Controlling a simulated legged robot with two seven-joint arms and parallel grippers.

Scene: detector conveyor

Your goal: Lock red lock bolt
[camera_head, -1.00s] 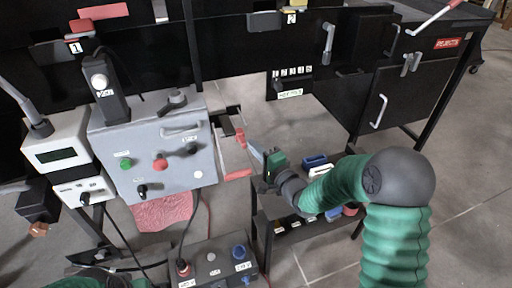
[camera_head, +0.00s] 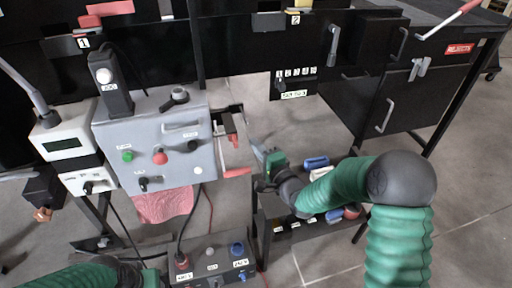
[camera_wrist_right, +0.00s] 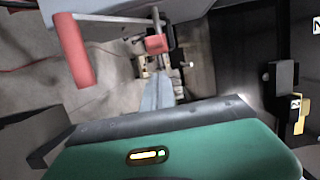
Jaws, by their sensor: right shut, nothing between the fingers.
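A red lock bolt piece (camera_head: 233,140) sits on the latch hardware at the right side of the grey control box (camera_head: 205,150) in the head view. A red block (camera_wrist_right: 157,43) on a metal part shows beyond the fingers in the right wrist view; it appears to be the same piece. My right gripper (camera_head: 257,152) is shut and empty, just right of the bolt and apart from it. Its grey fingers (camera_wrist_right: 158,92) point toward the red block in the wrist view. My left gripper (camera_head: 152,277) is at the bottom left, mostly cut off, and its jaws are unclear.
A red-ended bar (camera_head: 238,172) sticks out below the bolt and looms large in the wrist view (camera_wrist_right: 72,50). A switch box (camera_head: 213,262) with cables stands below. A shelf with blue items (camera_head: 316,162) lies near my right forearm. Black cabinets stand behind.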

